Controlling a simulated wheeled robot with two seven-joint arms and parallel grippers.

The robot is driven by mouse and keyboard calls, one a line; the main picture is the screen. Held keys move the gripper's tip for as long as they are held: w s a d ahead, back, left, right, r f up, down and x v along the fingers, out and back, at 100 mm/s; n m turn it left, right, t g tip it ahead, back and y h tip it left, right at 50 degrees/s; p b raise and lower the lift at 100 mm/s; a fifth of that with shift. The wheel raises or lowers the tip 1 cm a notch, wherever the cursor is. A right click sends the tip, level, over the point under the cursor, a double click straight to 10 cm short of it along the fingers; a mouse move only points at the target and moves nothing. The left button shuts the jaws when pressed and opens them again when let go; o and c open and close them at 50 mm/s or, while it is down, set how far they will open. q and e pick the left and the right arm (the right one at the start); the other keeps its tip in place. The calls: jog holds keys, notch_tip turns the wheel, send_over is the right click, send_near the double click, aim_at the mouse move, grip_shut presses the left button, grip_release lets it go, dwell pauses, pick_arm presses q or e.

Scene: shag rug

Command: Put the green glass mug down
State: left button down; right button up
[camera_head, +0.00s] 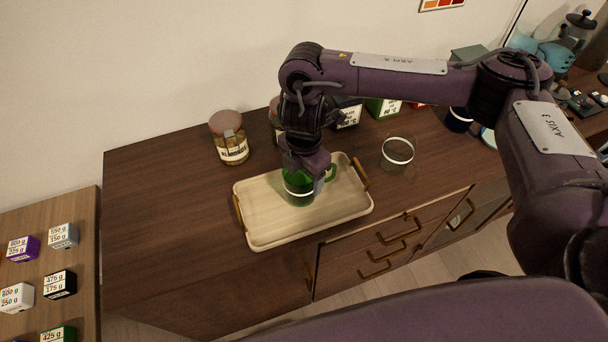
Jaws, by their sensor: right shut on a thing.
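The green glass mug (297,190) is upright over the middle of the pale wooden tray (262,230). It looks to be on or just above the tray's surface; I cannot tell whether it touches. My right gripper (308,180) comes down from above and is shut on the mug, hiding part of its rim. The mug's handle (331,173) points to the right. My left gripper is not in view.
A lidded jar (229,138) stands behind the tray on the dark wooden cabinet. A clear glass (397,153) stands right of the tray. Several boxes stand at the back, partly behind my arm. The cabinet top left of the tray (160,205) is clear.

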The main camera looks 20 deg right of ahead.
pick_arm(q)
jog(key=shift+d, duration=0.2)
pick_arm(e)
jog(key=shift+f, duration=0.2)
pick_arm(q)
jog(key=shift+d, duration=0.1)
pick_arm(e)
jog(key=shift+f, duration=0.2)
jog(key=o, duration=1.1)
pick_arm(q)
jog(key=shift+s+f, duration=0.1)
pick_arm(e)
jog(key=shift+o, duration=0.2)
jog(key=shift+r, duration=0.1)
jog(key=shift+r, duration=0.35)
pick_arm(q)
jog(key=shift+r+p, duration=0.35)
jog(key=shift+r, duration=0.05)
pick_arm(e)
notch_tip(320, 180, up, 12)
jog(key=shift+f, duration=0.25)
